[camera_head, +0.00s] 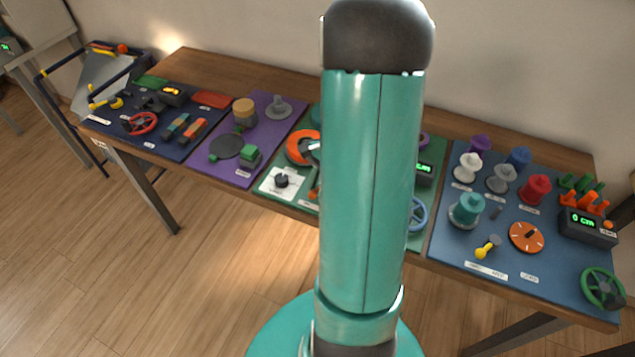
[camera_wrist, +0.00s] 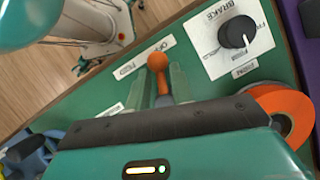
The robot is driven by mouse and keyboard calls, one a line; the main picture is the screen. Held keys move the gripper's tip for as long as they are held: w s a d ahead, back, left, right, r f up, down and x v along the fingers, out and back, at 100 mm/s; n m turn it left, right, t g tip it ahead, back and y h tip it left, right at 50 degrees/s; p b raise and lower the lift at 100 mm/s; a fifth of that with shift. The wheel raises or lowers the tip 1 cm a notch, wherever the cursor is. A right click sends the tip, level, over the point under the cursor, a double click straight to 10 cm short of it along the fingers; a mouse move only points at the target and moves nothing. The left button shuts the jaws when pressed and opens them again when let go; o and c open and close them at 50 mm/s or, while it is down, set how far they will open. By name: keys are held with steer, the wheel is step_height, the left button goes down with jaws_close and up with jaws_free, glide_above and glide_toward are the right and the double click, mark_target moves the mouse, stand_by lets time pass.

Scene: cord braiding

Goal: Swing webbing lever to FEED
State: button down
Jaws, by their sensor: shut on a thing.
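The webbing lever (camera_wrist: 157,63) has an orange ball knob and an orange stem, and stands on the green mat in the wrist view. My gripper (camera_wrist: 161,78) is shut on it, with one pale green finger on each side of the stem just below the knob. A white strip lettered OFF and FEED (camera_wrist: 143,59) lies just beyond the knob, upside down in this view. I cannot tell which word the lever points at. In the head view a bit of the orange lever (camera_head: 314,183) shows beside my arm, which hides most of the gripper.
A white BRAKE plate with a black dial (camera_wrist: 237,33) lies right of the lever in the wrist view. An orange ring or spool (camera_wrist: 283,108) is close to my gripper's right side. The blue mat (camera_head: 459,244) with spools and a green handwheel (camera_head: 603,288) lies right in the head view.

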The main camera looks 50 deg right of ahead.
steer(key=n+g, duration=0.1)
steer(key=n, duration=0.1)
steer(key=s+n, duration=0.1)
steer(key=n, duration=0.1)
steer(key=shift+s+d+n+g, duration=0.1)
steer(key=shift+d+n+g, duration=0.05)
steer(key=shift+n+g, duration=0.2)
steer(key=n, duration=0.1)
steer(key=n+g+h, duration=0.1)
steer(key=n, duration=0.1)
steer(key=s+d+n+g, duration=0.1)
steer(key=n, duration=0.1)
steer(key=shift+s+n, duration=0.1)
steer(key=shift+n, duration=0.15)
steer(key=shift+h, duration=0.3)
steer(key=c, duration=1.3)
jaws_free()
steer(key=shift+s, duration=0.1)
steer(key=shift+o, duration=0.2)
steer(key=v, duration=1.4)
